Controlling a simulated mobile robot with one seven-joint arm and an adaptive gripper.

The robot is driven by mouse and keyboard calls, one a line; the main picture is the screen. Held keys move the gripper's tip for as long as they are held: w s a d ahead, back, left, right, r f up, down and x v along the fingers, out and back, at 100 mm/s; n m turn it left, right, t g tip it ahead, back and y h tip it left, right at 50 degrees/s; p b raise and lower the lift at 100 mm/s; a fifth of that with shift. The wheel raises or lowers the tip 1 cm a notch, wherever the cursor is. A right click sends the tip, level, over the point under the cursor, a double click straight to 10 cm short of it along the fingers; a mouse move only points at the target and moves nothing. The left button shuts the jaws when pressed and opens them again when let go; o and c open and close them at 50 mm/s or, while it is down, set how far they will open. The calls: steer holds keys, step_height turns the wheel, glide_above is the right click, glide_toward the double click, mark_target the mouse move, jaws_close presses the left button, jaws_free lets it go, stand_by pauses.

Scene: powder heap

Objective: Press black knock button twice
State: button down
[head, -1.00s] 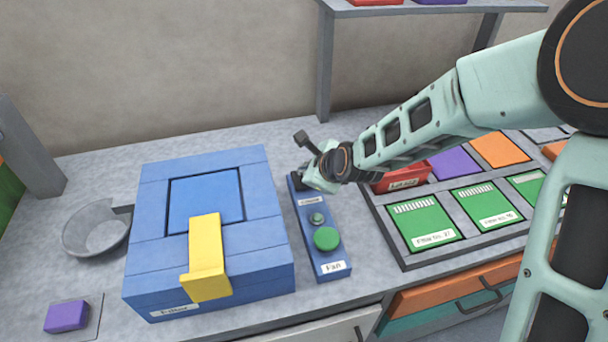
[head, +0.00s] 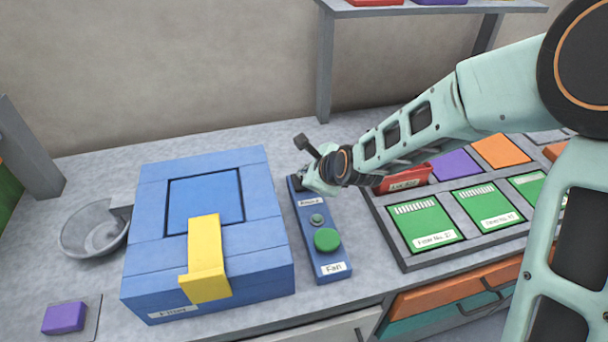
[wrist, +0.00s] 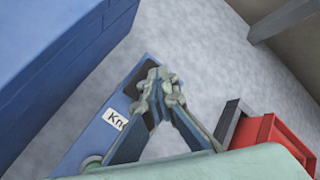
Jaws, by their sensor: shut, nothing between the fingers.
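The blue control panel (head: 312,245) stands on the counter, right of the blue box. The black knock button (head: 296,184) is at its far end, partly hidden by my gripper (head: 312,187). In the wrist view the dark button (wrist: 136,76) shows beside the fingertips, beyond a white label (wrist: 115,119) starting "Kn". My gripper (wrist: 160,84) is shut and empty, with its tips over the button end of the panel. I cannot tell whether the tips touch the button.
A large green button (head: 326,240) and a small one (head: 317,220) sit nearer on the panel. The blue box (head: 260,258) with a yellow handle (head: 205,262) is close on the left. A red block (head: 405,178) and a grey tray (head: 412,262) are on the right.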

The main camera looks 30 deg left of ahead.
steer(key=shift+r+p, duration=1)
steer(key=shift+r, duration=0.3)
step_height(320, 180, up, 5)
steer(key=p, duration=0.3)
steer(key=shift+p, duration=0.3)
